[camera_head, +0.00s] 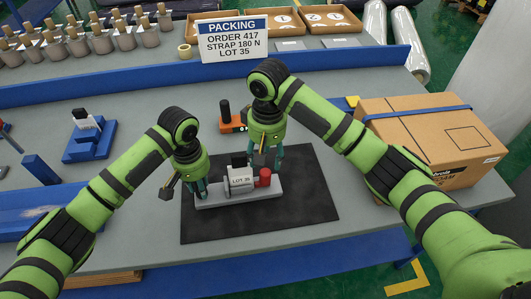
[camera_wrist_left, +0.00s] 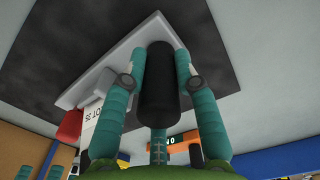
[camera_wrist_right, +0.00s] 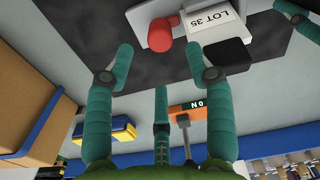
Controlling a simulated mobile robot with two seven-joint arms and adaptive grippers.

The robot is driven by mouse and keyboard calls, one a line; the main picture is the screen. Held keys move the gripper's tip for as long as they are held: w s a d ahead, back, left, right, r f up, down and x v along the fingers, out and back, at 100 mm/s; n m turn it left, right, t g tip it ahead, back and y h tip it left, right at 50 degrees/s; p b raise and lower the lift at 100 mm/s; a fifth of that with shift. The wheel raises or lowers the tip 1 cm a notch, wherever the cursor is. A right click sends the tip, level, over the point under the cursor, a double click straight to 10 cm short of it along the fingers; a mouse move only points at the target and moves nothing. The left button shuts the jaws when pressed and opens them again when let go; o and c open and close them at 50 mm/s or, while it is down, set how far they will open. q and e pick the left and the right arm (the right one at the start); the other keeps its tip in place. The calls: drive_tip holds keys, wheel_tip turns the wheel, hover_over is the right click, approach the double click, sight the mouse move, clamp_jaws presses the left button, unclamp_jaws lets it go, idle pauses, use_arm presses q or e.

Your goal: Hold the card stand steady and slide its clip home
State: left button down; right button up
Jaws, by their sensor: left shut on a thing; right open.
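The card stand has a pale grey base (camera_head: 215,201) on the black mat, a white "LOT 35" card block (camera_head: 241,182) and a red knob (camera_head: 265,177) at its right end. A black clip piece (camera_head: 238,160) shows at the card's top edge; it also shows in the right wrist view (camera_wrist_right: 228,53). My left gripper (camera_head: 196,190) is shut on the stand's black post (camera_wrist_left: 159,85), at the base's left end; the fingers hide this post in the head view. My right gripper (camera_head: 265,160) is open and empty, just behind and above the red knob (camera_wrist_right: 160,35).
An orange block with a black handle (camera_head: 231,125) stands behind the mat (camera_head: 300,210). A cardboard box (camera_head: 430,135) is close on the right. A blue stand (camera_head: 92,142) is at left, and a packing sign (camera_head: 233,42) stands at the back. The mat's right side is clear.

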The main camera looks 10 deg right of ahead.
use_arm(q)
drive_tip(key=c, duration=0.9)
unclamp_jaws()
drive_tip(key=shift+o, duration=0.2)
drive_tip(key=shift+r, duration=0.1)
